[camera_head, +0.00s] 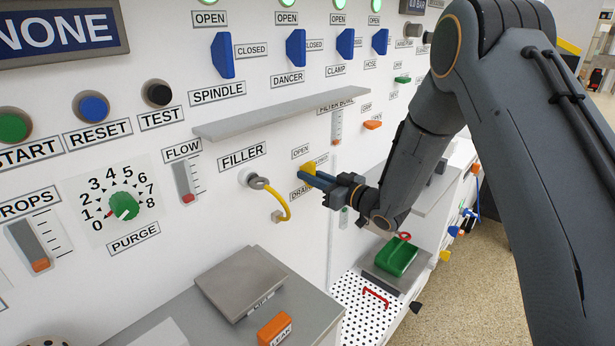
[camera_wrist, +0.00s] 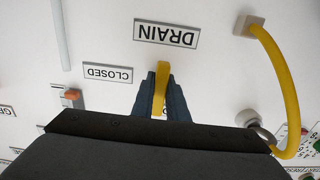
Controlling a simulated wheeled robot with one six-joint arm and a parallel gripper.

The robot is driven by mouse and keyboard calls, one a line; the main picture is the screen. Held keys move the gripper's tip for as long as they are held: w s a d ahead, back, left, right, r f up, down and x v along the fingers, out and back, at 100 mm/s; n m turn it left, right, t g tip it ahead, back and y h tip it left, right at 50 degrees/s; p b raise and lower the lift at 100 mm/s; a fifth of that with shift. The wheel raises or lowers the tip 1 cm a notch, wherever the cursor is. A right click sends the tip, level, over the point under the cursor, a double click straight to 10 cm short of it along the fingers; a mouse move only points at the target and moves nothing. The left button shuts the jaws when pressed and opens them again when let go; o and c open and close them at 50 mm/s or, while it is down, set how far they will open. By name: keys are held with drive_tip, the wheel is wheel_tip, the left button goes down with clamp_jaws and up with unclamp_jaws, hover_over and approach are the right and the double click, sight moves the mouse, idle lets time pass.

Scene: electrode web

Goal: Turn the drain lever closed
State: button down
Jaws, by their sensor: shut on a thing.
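The yellow drain lever (camera_head: 308,168) is on the white panel, between the OPEN label (camera_head: 300,151) above and the DRAIN label (camera_head: 300,191) below. My gripper (camera_head: 318,177) reaches it from the right, its blue fingers shut on the lever. In the wrist view, which is upside down, the lever (camera_wrist: 161,80) stands upright between the two fingers (camera_wrist: 161,92). The DRAIN label (camera_wrist: 166,33) is above it there, and the CLOSED label (camera_wrist: 107,73) is at its left, apart from it. The lever's lower part is hidden by my gripper.
A yellow hose (camera_head: 283,205) loops from the FILLER port just left of the lever. A grey shelf (camera_head: 270,118) juts out above. Below are a perforated tray (camera_head: 350,300), a green bin (camera_head: 396,258) and a grey counter (camera_head: 225,320).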

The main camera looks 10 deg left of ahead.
drive_tip(key=shift+s+d+m, duration=0.1)
drive_tip(key=shift+d+m, duration=0.1)
drive_tip(key=shift+m, duration=0.1)
drive_tip(key=m, duration=0.3)
drive_tip(key=shift+d+p, duration=0.15)
drive_tip(key=shift+p, duration=0.2)
drive_tip(key=m+p, duration=0.1)
drive_tip(key=m, duration=0.4)
drive_tip(key=m+p, duration=0.1)
drive_tip(key=m, duration=0.4)
drive_tip(key=shift+r, duration=0.1)
drive_tip(key=m+p, duration=0.1)
drive_tip(key=m, duration=0.3)
drive_tip(key=shift+m, duration=0.3)
